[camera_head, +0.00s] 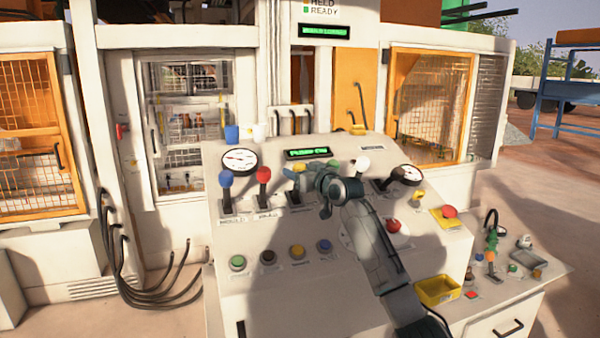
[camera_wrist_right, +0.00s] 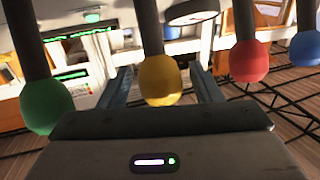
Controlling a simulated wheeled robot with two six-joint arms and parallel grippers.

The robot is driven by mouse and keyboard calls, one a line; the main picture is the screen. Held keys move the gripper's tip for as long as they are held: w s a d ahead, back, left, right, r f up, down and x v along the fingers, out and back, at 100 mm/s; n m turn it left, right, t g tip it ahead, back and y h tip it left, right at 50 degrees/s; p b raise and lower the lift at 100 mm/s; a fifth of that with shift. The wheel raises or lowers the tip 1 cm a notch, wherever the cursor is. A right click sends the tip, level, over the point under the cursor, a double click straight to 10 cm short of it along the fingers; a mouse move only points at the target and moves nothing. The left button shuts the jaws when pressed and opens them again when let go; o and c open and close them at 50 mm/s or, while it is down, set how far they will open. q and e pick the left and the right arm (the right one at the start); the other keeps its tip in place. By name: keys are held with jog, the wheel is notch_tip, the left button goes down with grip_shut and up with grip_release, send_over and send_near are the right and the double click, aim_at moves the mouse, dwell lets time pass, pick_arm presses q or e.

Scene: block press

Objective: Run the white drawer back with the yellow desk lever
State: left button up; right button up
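The yellow desk lever's round knob (camera_wrist_right: 161,80) is in the middle of the right wrist view, with its dark shaft running up. In the head view only a bit of the yellow knob (camera_head: 299,167) shows behind my right gripper (camera_head: 296,178). The two fingers of my right gripper stand on either side of the knob, with gaps on both sides, so it is open around it. A pale drawer front with a dark handle (camera_head: 509,327) is at the lower right; I cannot tell whether it is the white drawer. My left gripper is not in view.
A red lever (camera_head: 263,175) and a blue lever (camera_head: 226,180) stand left of the yellow one. A green lever (camera_wrist_right: 46,106) stands on its other side in the wrist view. A white knob (camera_head: 362,163), gauges and several push buttons are on the desk.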

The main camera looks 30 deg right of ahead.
jog(key=shift+s, duration=0.25)
jog(key=s+b, duration=0.5)
jog(key=s, duration=0.5)
jog(key=shift+s+d, duration=0.2)
